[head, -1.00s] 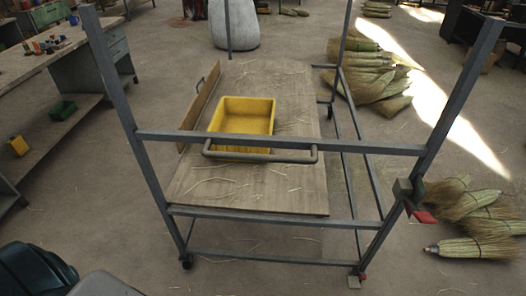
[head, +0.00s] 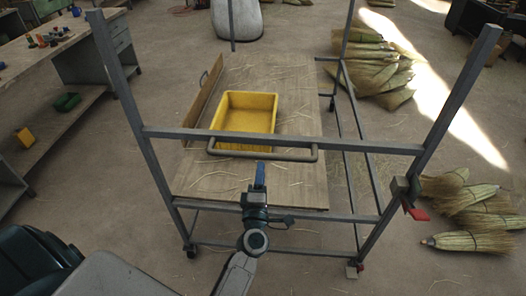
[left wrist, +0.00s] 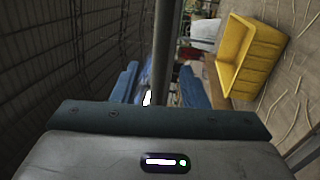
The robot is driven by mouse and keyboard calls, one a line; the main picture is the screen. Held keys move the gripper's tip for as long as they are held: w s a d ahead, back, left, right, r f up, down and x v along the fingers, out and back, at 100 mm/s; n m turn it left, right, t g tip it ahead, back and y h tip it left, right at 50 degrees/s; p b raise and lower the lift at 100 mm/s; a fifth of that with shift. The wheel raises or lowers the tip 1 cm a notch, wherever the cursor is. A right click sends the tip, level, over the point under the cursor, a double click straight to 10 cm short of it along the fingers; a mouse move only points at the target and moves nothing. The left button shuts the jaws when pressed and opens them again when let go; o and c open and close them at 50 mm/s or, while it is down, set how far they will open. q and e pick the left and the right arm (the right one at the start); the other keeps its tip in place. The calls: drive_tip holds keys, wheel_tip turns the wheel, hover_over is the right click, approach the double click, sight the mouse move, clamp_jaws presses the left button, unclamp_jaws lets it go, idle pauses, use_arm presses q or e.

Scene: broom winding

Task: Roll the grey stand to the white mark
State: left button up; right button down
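The grey stand (head: 380,148) is an upright metal frame on small wheels, with a wooden board low inside it and a grey handle bar (head: 300,157) across its near side. My left gripper (head: 260,172) points forward, just below the handle bar in the head view. In the left wrist view its blue fingers are apart, and a grey bar (left wrist: 165,60) shows between them. I cannot tell whether they touch the bar. My right gripper is out of view. I cannot make out a white mark on the floor.
A yellow bin (head: 245,112) sits on the stand's board. Straw brooms (head: 380,65) lie right of the stand, and more brooms (head: 470,242) lie at the lower right. A workbench (head: 60,50) stands at the left. A bright streak of light crosses the floor at right.

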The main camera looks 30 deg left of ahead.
sight(263, 156)
use_arm(q)
drive_tip(key=p+x, duration=0.2)
drive_tip(key=x, duration=0.5)
clamp_jaws()
